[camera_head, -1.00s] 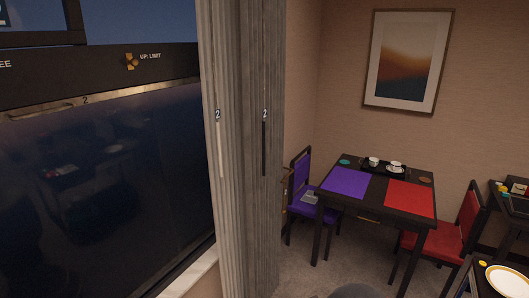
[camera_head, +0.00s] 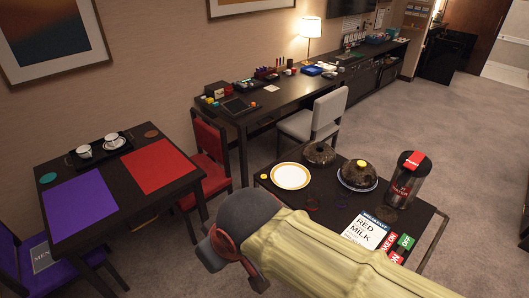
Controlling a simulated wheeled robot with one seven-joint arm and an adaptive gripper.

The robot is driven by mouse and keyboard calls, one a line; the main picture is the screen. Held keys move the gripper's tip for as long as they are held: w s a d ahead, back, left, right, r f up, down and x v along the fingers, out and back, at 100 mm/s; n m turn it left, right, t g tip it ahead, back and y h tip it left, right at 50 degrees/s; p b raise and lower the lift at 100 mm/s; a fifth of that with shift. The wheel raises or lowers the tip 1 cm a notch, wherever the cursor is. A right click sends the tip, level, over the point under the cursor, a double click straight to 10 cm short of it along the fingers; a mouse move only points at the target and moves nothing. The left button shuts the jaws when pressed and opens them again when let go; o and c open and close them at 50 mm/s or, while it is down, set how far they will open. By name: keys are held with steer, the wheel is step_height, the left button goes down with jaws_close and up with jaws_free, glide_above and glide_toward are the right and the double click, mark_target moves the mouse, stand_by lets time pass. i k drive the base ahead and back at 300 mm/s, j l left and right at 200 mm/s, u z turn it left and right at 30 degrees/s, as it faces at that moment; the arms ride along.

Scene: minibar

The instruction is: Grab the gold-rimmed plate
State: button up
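The gold-rimmed plate (camera_head: 291,176) is white and round with a yellow-gold band at its rim. It lies flat near the left corner of a dark low table (camera_head: 404,224) at the centre right, and its top looks empty. My arm crosses the bottom of the picture in front of this table and hides part of its near side. No fingertips of my gripper show, so its opening and its distance from the plate cannot be seen.
Beside the plate stand a dark dome (camera_head: 319,153), a second dome (camera_head: 358,173) on a plate, and a dark canister (camera_head: 406,179). A milk card (camera_head: 368,230) lies nearer. Left is a table with purple (camera_head: 81,206) and red mats (camera_head: 158,166). Carpet is free at right.

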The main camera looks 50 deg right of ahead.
mark_target(287, 175)
steer(key=i+u, duration=0.2)
steer(key=i, duration=0.8)
steer(key=i+l+u, duration=0.2)
steer(key=i, duration=0.75)
steer(key=z, duration=0.4)
steer(key=i+z, duration=0.1)
steer(key=z, duration=0.3)
steer(key=j+z, duration=0.15)
steer(key=z, duration=0.25)
steer(key=i+z, duration=0.1)
steer(key=z, duration=0.3)
steer(key=j+z, duration=0.15)
steer(key=z, duration=0.25)
steer(key=i+l+z, duration=0.15)
steer(key=z, duration=1.9)
steer(key=i+j+z, duration=0.1)
steer(key=i+j, duration=0.15)
steer(key=j, duration=0.1)
